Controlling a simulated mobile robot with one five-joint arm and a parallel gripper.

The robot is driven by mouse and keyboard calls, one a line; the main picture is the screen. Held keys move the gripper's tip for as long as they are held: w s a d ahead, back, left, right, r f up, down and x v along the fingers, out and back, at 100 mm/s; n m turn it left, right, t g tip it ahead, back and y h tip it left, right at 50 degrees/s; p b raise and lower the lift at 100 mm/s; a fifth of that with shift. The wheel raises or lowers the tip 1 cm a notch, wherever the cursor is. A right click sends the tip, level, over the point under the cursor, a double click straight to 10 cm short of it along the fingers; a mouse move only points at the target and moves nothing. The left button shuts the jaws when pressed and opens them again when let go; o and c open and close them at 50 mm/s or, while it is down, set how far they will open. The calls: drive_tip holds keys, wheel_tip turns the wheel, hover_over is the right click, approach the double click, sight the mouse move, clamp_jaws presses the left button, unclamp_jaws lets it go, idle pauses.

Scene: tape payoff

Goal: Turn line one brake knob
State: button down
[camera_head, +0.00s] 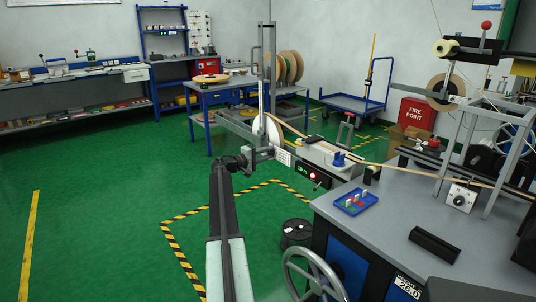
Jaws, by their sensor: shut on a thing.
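A tape payoff with a pale disc-like reel (268,132) stands on a grey frame near the picture's middle, and a tan tape runs right from it to the bench. My arm reaches up from the bottom. My gripper (254,154) is at the payoff's near side, just below the reel, and is shut on a small part there. That part appears to be the line one brake knob, mostly hidden by the jaws. Its turn angle is too small to tell.
A grey bench (400,215) at right bears a blue tray (355,201) with small coloured pieces. A handwheel (314,275) and black spool (296,233) stand near its front. A blue cart (350,104) is behind.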

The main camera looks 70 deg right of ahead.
drive_tip(key=shift+a, duration=0.1)
drive_tip(key=c, duration=1.2)
unclamp_jaws()
drive_tip(key=shift+o, duration=0.2)
drive_tip(key=v, duration=0.8)
